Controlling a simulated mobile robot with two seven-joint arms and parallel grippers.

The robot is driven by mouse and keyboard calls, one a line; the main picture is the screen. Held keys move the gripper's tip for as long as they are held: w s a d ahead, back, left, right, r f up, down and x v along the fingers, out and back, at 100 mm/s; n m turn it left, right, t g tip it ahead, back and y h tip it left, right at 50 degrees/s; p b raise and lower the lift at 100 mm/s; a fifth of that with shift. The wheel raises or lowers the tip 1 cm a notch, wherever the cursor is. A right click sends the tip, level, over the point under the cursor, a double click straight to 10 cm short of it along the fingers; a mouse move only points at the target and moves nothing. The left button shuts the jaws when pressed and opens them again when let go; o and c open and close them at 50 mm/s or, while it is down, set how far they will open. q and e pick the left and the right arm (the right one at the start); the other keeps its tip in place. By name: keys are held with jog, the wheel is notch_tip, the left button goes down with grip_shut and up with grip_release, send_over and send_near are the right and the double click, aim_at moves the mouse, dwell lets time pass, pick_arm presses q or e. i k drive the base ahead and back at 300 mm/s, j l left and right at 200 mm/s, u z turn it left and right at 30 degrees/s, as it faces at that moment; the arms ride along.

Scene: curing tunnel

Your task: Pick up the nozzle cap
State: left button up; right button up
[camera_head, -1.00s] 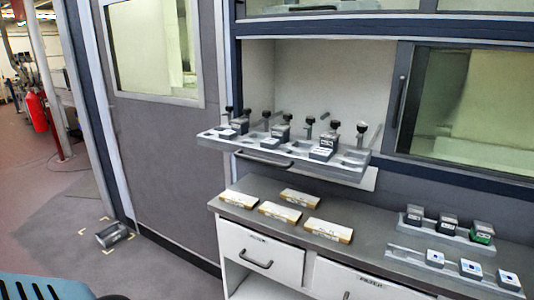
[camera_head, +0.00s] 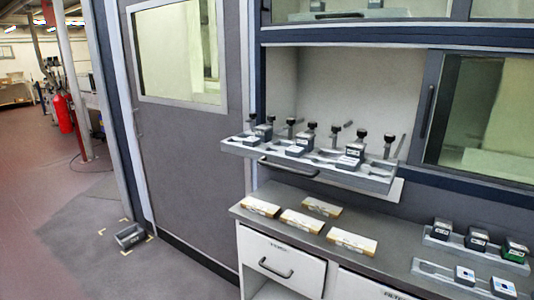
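I cannot make out a nozzle cap for certain in the head view. A pulled-out grey tray (camera_head: 378,184) carries several clamps with black knobs and small dark and white blocks, too small to tell apart. A grey object (camera_head: 130,236) lies on the floor at the left, between yellow corner marks; I cannot tell what it is. Neither of my grippers is in view.
Several white-and-tan boxes (camera_head: 301,222) lie on the grey counter (camera_head: 390,256). Racks with dark and green-fronted blocks (camera_head: 476,239) stand at its right. A drawer (camera_head: 283,259) is below.

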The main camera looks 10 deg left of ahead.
aim_at(293, 151)
jog(key=i+j+z, duration=0.2)
jog(key=i+z, duration=0.2)
jog(key=i+j+z, duration=0.4)
jog(key=k+l, duration=0.1)
